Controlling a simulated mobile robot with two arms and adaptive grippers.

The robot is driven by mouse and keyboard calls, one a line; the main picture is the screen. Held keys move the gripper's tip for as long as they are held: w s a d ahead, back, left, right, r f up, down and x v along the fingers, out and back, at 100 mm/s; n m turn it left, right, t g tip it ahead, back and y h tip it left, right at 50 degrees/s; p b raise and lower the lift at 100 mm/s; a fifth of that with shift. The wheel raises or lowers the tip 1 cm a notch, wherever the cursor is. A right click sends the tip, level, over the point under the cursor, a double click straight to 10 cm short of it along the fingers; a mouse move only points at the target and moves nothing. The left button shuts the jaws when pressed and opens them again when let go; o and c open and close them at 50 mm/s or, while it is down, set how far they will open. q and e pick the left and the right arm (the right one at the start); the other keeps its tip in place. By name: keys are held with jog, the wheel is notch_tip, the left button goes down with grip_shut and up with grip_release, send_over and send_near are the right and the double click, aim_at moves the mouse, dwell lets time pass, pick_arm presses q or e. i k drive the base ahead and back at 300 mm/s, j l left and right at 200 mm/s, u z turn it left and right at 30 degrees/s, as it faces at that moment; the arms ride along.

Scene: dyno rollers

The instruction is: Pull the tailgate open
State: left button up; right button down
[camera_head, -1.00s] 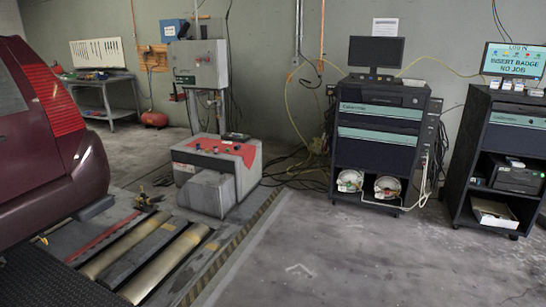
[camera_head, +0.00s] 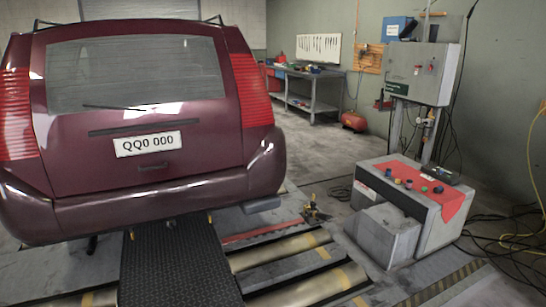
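The tailgate (camera_head: 90,118) of a dark red car is shut, facing me at the left of the head view. It has a rear window (camera_head: 150,78) with a wiper, a plate reading QQ0 000 (camera_head: 148,144) and a dark handle recess (camera_head: 153,167) below the plate. The bumper (camera_head: 160,204) runs beneath it. Neither of my grippers is in view.
A black ribbed ramp (camera_head: 175,265) lies on the floor behind the car. Rollers (camera_head: 280,250) lie to its right. A grey machine box with a red cloth (camera_head: 405,205) stands at right, with loose cables beyond. A workbench (camera_head: 310,85) stands at the back.

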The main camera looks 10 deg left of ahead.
aim_at(94, 85)
jog(key=i+j+u, duration=0.25)
jog(key=i+u, duration=0.65)
jog(key=i, duration=0.15)
jog(key=i+l+u, duration=0.1)
jog(key=i+u, duration=0.35)
jog(key=i, duration=0.1)
